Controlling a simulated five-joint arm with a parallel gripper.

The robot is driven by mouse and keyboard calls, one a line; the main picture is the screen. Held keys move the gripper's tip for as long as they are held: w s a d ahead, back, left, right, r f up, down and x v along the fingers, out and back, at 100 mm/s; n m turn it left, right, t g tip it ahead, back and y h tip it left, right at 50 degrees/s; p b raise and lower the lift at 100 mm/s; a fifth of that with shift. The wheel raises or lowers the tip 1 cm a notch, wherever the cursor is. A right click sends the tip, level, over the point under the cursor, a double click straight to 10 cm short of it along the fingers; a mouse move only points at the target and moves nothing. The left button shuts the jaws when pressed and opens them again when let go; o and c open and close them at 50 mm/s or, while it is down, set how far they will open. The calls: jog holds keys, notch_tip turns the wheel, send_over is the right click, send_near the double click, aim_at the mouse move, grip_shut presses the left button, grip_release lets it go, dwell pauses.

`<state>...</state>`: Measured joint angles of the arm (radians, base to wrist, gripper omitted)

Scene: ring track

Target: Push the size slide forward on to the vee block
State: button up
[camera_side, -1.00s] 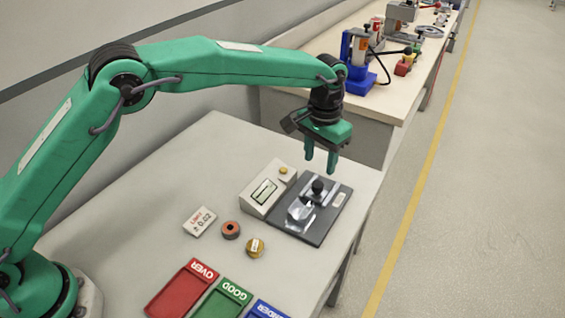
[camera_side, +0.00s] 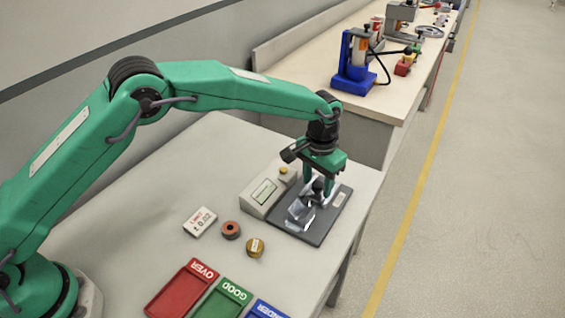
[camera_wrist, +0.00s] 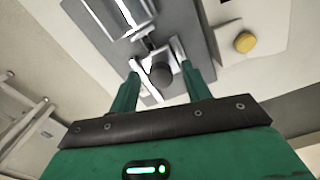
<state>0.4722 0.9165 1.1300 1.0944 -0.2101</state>
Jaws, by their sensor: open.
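The slide with its round black knob (camera_side: 318,185) sits on the dark gauge plate (camera_side: 296,233). The shiny vee block (camera_side: 300,211) is in front of it on the same plate. My gripper (camera_side: 318,186) is down over the slide, with its fingers on either side of the knob. In the wrist view the knob (camera_wrist: 162,74) shows between the two green fingers of my gripper (camera_wrist: 166,80), with gaps at its sides. The gripper is open. The fingers partly hide the slide in the side view.
A grey readout box (camera_side: 265,192) with a yellow button stands close left of the plate. A limit card (camera_side: 200,221), an orange ring (camera_side: 231,230) and a brass ring (camera_side: 255,248) lie nearby. Red (camera_side: 182,290), green (camera_side: 222,300) and blue (camera_side: 262,311) trays lie at the front.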

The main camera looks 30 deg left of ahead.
grip_shut()
jog(key=shift+s, duration=0.8)
grip_release()
